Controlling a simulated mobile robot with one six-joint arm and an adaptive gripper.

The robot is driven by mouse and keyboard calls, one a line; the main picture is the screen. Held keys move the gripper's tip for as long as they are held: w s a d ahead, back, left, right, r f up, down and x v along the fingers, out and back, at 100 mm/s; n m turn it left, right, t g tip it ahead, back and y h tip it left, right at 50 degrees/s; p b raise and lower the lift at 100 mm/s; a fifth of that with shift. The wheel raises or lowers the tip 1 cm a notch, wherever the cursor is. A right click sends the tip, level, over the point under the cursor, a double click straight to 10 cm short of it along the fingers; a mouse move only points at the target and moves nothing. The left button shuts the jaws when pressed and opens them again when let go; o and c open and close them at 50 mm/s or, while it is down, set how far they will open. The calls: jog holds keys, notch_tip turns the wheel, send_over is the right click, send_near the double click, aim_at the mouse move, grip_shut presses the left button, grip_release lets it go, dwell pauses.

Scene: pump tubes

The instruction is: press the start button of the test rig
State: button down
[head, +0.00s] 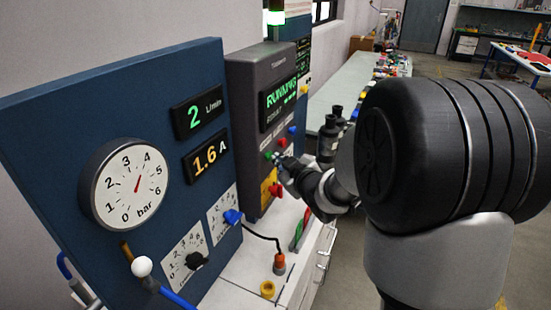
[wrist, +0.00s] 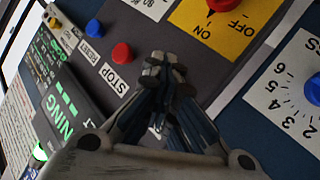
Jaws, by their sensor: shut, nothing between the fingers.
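The test rig's grey control box (head: 248,95) stands beside the blue gauge panel. Its display (head: 278,103) glows green and reads RUNNING. Below the display, a green button (head: 268,155), a red button (head: 283,142) and a blue button (head: 292,130) sit in a row. In the wrist view the red button (wrist: 121,53) is by the STOP label and the blue button (wrist: 57,27) is farther left. My gripper (head: 281,162) is shut and empty, its fingertips (wrist: 163,68) at the green button's place. They hide that button in the wrist view; contact cannot be told.
A yellow ON/OFF plate with a red switch (wrist: 226,3) is close to my gripper. The blue panel (head: 60,120) carries a bar gauge (head: 125,185), two readouts of 2 L/min and 1.6 A, and knobs. A white bench (head: 235,275) lies below.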

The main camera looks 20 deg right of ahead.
jog(key=shift+w+a+r, duration=0.15)
jog(key=shift+r, duration=0.1)
jog(key=s+d+p, duration=0.1)
jog(key=s+d, duration=0.3)
jog(key=shift+s+f, duration=0.15)
jog(key=shift+f, duration=0.1)
jog(key=shift+d, duration=0.1)
dwell(0.7)
jog(key=s+a+m+g, duration=0.3)
jog(key=s+a+g, duration=0.2)
jog(key=s, duration=1.1)
jog(key=s+a+r+m+g, duration=0.1)
jog(key=s+a+m+g, duration=0.1)
jog(key=s+a+g, duration=0.3)
jog(key=s+a, duration=0.4)
jog(key=s, duration=0.7)
jog(key=shift+a+r+m, duration=0.3)
jog(key=shift+a+m, duration=0.05)
jog(key=shift+m, duration=0.05)
